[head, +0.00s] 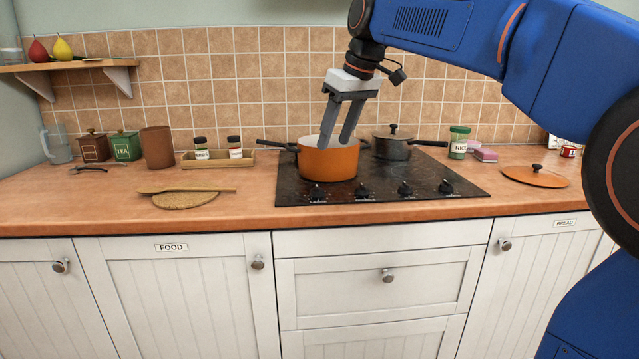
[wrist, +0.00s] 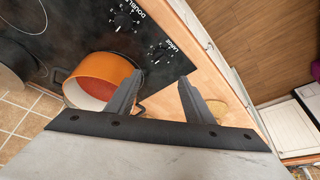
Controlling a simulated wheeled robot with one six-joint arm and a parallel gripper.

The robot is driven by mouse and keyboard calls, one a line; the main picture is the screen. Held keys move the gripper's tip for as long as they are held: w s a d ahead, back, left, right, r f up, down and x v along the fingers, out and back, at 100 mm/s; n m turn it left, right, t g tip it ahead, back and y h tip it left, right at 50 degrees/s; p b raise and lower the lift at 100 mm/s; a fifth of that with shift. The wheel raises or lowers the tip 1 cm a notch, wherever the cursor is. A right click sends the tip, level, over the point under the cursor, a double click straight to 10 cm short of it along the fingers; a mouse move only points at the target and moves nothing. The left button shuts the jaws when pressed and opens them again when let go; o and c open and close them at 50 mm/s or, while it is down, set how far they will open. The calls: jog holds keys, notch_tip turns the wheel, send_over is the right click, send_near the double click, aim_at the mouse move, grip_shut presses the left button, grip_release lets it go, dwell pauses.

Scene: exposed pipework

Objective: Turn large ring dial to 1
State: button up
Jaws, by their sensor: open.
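The large ring dial (head: 318,193) is the leftmost black knob along the front of the black hob. In the wrist view the same dial (wrist: 161,52) has the word LARGE beside it, near the hob's corner. Its setting is too small to read. My gripper (head: 335,146) is open and empty, pointing down in front of or over the orange pot, above and behind the dial. Its two fingers (wrist: 160,82) show apart in the wrist view, with the dial beyond their tips. Nothing touches the dial.
The orange pot (head: 330,162) stands on the hob's left side, close to my fingers. A dark lidded pot (head: 392,147) stands behind right. Another dial marked DOUBLE (wrist: 123,19) sits beside the large one. A wooden spoon and board (head: 184,200) lie left; the counter before the hob is clear.

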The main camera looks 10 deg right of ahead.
aim_at(318, 187)
jog(key=x, duration=1.4)
jog(key=shift+w+f, duration=0.15)
jog(key=shift+f, duration=0.05)
jog(key=c, duration=1.1)
